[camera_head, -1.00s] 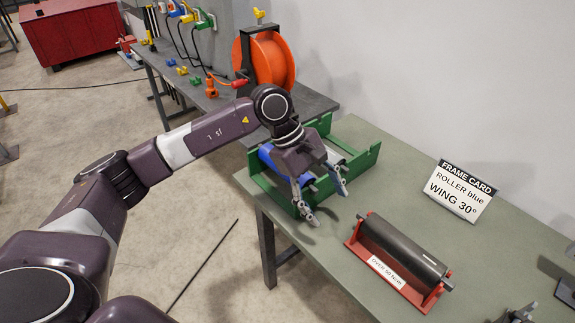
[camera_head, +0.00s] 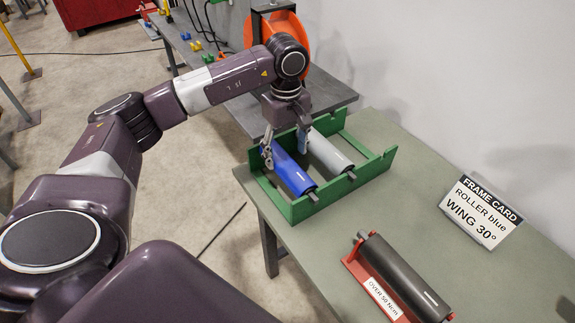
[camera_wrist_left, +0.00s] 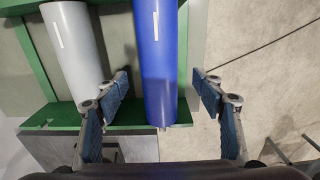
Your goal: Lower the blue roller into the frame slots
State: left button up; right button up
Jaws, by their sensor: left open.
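The blue roller (camera_head: 300,176) lies inside the green frame (camera_head: 330,202), along its left side. Its near shaft end is at the frame's near wall; I cannot tell how deep it sits in the slot. A grey roller (camera_head: 328,153) lies parallel to it on the right. My left gripper (camera_head: 285,149) points down over the far part of the blue roller, open, with a finger on each side. In the left wrist view the blue roller (camera_wrist_left: 160,60) runs between the open fingers, with gaps on both sides. My right gripper is out of view.
A dark roller (camera_head: 405,278) in a red cradle stands on the table at the near right. A frame card (camera_head: 481,212) reading "ROLLER blue, WING 30°" stands behind it. An orange reel (camera_head: 277,32) is on the grey bench beyond. The table between frame and card is clear.

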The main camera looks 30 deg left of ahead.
aim_at(287, 161)
pick_arm(q)
notch_tip(287, 161, down, 3)
jog(key=shift+r+p, duration=0.15)
jog(key=shift+p, duration=0.3)
jog(key=shift+f, duration=0.8)
jog(key=shift+w, duration=0.1)
jog(key=c, duration=1.4)
grip_shut()
jog(key=shift+w+r, duration=0.1)
jog(key=shift+r, duration=0.15)
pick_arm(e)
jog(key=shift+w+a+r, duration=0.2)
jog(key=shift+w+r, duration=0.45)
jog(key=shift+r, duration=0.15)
